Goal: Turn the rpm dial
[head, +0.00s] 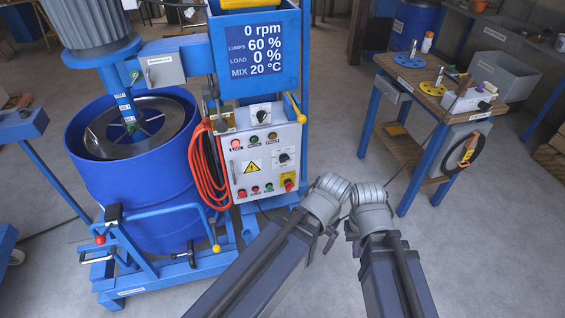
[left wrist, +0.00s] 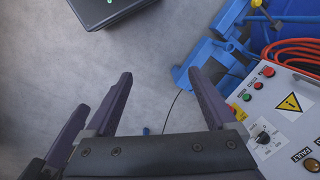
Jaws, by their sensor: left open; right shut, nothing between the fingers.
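The control panel (head: 266,160) is upright on the blue mixer, left of my grippers in the head view. A dial (head: 261,115) sits at its top and another dial (head: 283,158) at its right side; their labels are too small to read. The display (head: 255,52) reads 0 rpm. In the left wrist view a dial (left wrist: 262,137) shows at the right on the panel. My left gripper (left wrist: 160,75) is open and empty, apart from the panel. My right gripper (head: 354,243) is shut and empty beside it, mostly hidden behind its wrist.
Red hose (head: 205,165) hangs left of the panel. The blue drum (head: 135,180) and a yellow-knobbed lever (head: 294,105) are near it. A wooden table (head: 425,85) with small parts stands at the right. The floor between table and mixer is mostly clear.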

